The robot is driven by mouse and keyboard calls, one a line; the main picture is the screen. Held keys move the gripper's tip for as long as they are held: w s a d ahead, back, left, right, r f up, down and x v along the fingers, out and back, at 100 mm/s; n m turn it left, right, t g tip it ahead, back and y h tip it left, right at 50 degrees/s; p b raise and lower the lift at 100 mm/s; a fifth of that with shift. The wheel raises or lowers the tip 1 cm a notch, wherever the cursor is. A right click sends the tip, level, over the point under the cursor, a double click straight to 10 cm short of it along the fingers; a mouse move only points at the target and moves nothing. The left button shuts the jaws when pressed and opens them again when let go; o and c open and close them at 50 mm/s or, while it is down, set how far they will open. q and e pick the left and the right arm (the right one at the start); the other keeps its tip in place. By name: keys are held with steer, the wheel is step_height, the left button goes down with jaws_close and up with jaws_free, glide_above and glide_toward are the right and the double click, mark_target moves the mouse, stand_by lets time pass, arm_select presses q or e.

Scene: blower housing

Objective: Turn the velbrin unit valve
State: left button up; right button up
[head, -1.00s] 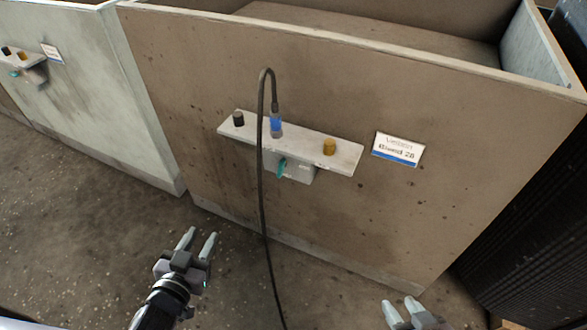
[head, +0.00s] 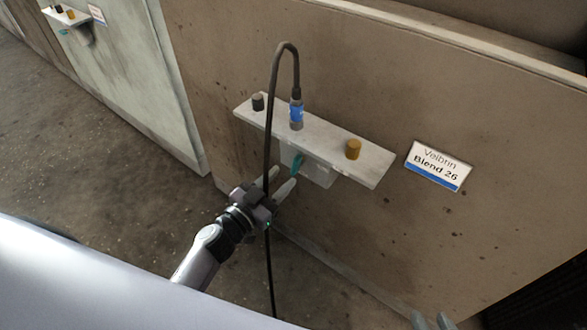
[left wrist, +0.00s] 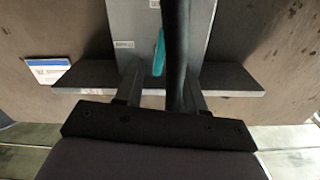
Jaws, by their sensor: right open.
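The velbrin unit is a brown-walled bin with a sign reading "Velbrin Blend 26" (head: 439,165). A pale shelf (head: 325,143) on its wall has a grey box (head: 318,172) below it, bearing a teal valve handle (head: 297,164). The handle also shows in the left wrist view (left wrist: 159,54), ahead of the fingers. My left gripper (head: 283,178) is open just below and left of the handle, apart from it. A black hose (left wrist: 176,45) crosses between the fingers' lines in the wrist view; contact cannot be told. My right gripper (head: 432,321) is open at the bottom edge, mostly cut off.
The hose (head: 269,130) rises from a blue-banded connector (head: 296,113) on the shelf and hangs down to the floor. A second, pale unit (head: 130,70) is at left.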

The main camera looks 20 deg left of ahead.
mark_target(293, 168)
arm_select(q)
steer(key=shift+b+x, duration=0.4)
steer(key=shift+x, duration=1.95)
jaws_close()
